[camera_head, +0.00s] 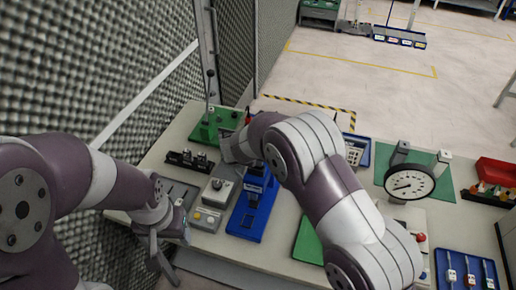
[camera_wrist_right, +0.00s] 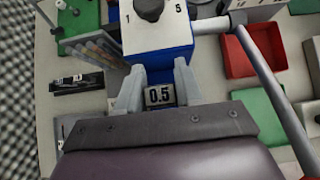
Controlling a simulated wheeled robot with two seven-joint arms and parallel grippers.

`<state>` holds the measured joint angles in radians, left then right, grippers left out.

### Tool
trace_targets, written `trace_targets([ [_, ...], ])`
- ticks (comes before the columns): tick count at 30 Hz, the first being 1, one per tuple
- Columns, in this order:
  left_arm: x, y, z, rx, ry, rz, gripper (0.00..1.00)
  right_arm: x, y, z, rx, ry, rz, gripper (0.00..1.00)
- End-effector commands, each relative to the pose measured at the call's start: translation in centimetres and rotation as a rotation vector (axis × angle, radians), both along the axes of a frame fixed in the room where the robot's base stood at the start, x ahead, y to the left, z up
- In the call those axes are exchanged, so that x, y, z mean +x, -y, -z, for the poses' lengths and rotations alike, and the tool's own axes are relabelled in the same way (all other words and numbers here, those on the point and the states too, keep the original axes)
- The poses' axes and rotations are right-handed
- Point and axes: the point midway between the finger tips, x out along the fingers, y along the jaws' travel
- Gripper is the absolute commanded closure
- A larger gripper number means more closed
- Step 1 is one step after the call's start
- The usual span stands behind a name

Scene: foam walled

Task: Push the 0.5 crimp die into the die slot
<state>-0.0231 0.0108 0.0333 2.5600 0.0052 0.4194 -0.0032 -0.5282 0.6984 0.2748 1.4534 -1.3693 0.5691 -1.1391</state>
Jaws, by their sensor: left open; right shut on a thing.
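The 0.5 crimp die (camera_wrist_right: 159,96), a small dark block with a white "0.5" label, is between the fingers of my right gripper (camera_wrist_right: 159,92) in the right wrist view. That gripper is shut on it. The die is right in front of a blue crimp press (camera_wrist_right: 176,58) with a white, numbered top and a dark knob. The die slot is hidden, so I cannot tell how far in the die is. In the head view the blue press (camera_head: 246,222) stands mid-table, partly behind my right arm. My left gripper (camera_head: 163,262) is open and empty at the table's left front edge.
A grey box with a knob (camera_head: 217,192) and a button box (camera_head: 206,219) stand left of the press. A black rack (camera_head: 189,160) is behind them. A dial gauge (camera_head: 409,184), a red bin (camera_head: 496,171) and a blue tray (camera_head: 466,270) are at right. A foam wall borders the left.

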Motion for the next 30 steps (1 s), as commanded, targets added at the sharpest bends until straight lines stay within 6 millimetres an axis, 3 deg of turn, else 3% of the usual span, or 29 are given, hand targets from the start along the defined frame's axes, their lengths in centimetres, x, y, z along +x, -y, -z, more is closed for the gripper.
trace_targets([
  [30, 0.0, 0.0, 2.3, 0.000, 0.000, 0.000, 0.45, 0.0, 0.0, 2.4, 0.001, 0.001, 0.000, 0.99],
])
